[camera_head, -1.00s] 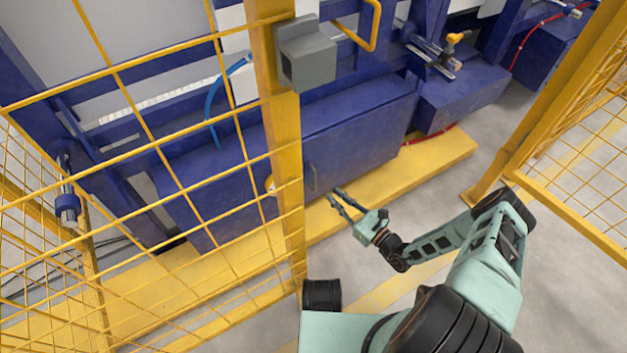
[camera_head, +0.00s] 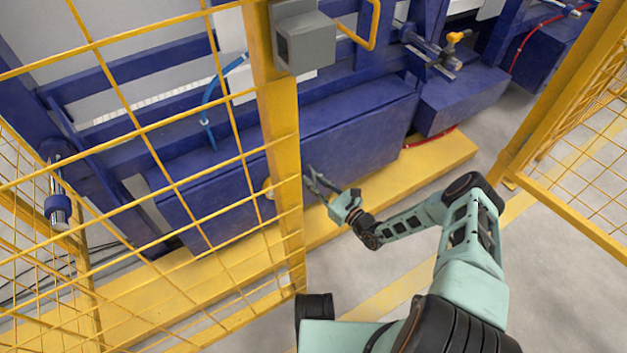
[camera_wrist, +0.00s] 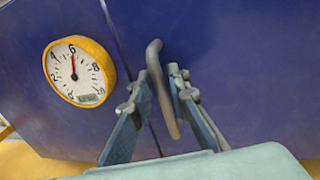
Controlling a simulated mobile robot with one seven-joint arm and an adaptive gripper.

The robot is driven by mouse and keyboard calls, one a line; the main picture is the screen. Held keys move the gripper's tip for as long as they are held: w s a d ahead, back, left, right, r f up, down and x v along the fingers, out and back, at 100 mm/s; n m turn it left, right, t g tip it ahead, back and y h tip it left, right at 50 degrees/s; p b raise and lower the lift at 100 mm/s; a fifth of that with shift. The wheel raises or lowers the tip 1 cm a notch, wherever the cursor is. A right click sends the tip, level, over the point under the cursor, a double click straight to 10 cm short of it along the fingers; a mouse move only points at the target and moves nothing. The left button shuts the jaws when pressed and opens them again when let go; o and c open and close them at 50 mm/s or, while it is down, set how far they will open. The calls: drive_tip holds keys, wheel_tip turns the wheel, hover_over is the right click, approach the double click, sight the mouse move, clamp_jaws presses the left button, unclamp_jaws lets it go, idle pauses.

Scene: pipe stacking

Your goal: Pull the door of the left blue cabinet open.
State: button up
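The left blue cabinet (camera_head: 225,185) is a long low box behind the yellow mesh fence. Its door (camera_head: 360,135) is the flat right part of its front and looks closed. In the wrist view a seam (camera_wrist: 118,40) runs between the gauge and the grey bar handle (camera_wrist: 154,62). My gripper (camera_head: 312,178) is at the door's left side, close to the handle. In the wrist view its two fingers (camera_wrist: 160,85) are apart, with the handle between them; I see gaps beside it and cannot tell whether either finger touches it. The handle is hard to make out in the head view.
A yellow-rimmed gauge (camera_wrist: 78,70) sits left of the handle. A yellow fence post (camera_head: 287,160) with a grey box (camera_head: 305,45) stands just left of my gripper. A yellow floor platform (camera_head: 430,155) runs below the cabinet. A second blue box (camera_head: 460,100) stands to the right.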

drive_tip(key=shift+c, duration=0.4)
clamp_jaws()
drive_tip(key=shift+s+d, duration=0.1)
